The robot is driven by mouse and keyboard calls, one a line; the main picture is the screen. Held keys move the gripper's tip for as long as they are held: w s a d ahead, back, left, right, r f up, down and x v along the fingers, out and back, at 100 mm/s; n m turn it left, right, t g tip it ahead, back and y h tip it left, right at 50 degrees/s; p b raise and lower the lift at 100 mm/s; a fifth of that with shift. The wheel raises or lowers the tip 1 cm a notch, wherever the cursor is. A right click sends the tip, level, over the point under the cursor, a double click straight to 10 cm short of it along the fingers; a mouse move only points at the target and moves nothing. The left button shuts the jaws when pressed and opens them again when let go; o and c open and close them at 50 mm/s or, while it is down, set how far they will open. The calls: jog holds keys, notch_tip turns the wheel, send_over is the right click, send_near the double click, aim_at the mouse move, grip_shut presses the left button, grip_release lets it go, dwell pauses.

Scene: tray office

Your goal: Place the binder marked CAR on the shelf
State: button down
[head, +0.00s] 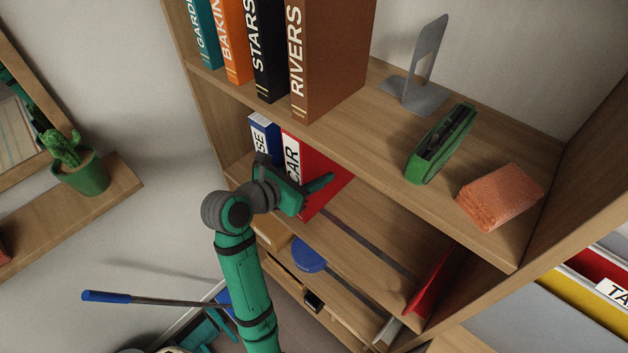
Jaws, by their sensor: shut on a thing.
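The red binder marked CAR (334,166) stands upright, or nearly so, in the shelf unit's middle compartment. It is just right of a blue binder (258,124) whose label is partly hidden and ends in SE. My green gripper (312,190) is shut on the red binder near its lower front. The gripper hides the binder's lower spine, so I cannot tell whether its bottom touches the shelf (375,228). The shelf board is bare to the right of the binder, except for a dark strip and a red upright piece (432,284) at the far right.
The board above holds several books, including RIVERS (332,55), a grey bookend (420,70), a green stapler-like object (440,143) and an orange cloth (499,196). A cactus (80,165) stands on a wall ledge at left. A blue-handled pole (150,300) crosses behind my arm.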

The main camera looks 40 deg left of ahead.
jog(key=shift+f, duration=1.75)
jog(key=c, duration=1)
grip_release()
jog(key=shift+f, duration=0.15)
jog(key=shift+s+r, duration=0.25)
jog(key=shift+r, duration=0.05)
jog(key=v, duration=1.1)
jog(key=shift+s, duration=0.3)
